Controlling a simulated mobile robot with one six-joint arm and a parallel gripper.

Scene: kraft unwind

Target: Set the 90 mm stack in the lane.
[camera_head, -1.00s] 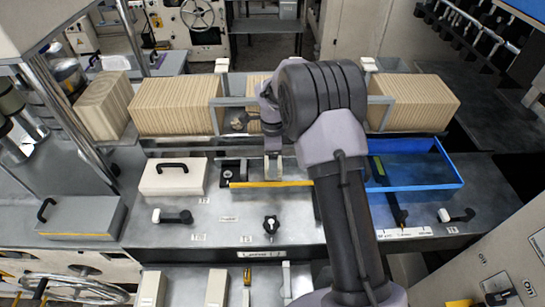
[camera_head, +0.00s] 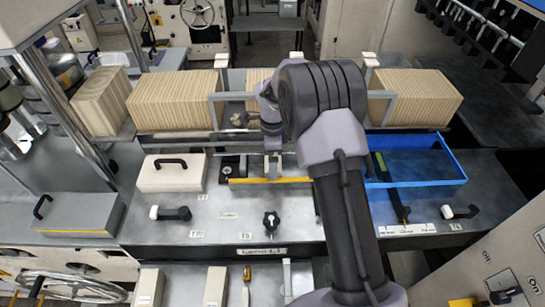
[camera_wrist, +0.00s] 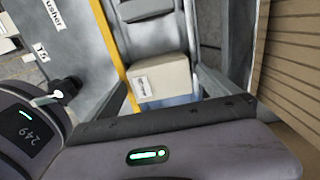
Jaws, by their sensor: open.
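A small cream block (camera_wrist: 163,84) with a white label shows in the wrist view, between my two grey jaw fingers, in a metal channel behind a yellow strip (camera_wrist: 112,55). It looks like the stack, but I cannot read its size. My gripper (camera_head: 273,163) is open and low over the channel, with a finger on each side of the block; whether they touch it is unclear. In the head view the block is mostly hidden by my gripper, and the yellow strip (camera_head: 285,180) runs in front. A dark pusher (camera_head: 233,168) sits left of it.
Large tan stacks (camera_head: 173,102) stand in the rack behind. A blue tray (camera_head: 425,165) lies right, a cream cover (camera_head: 172,174) with a black handle left. Cream blocks (camera_head: 216,287) sit on the lower shelf.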

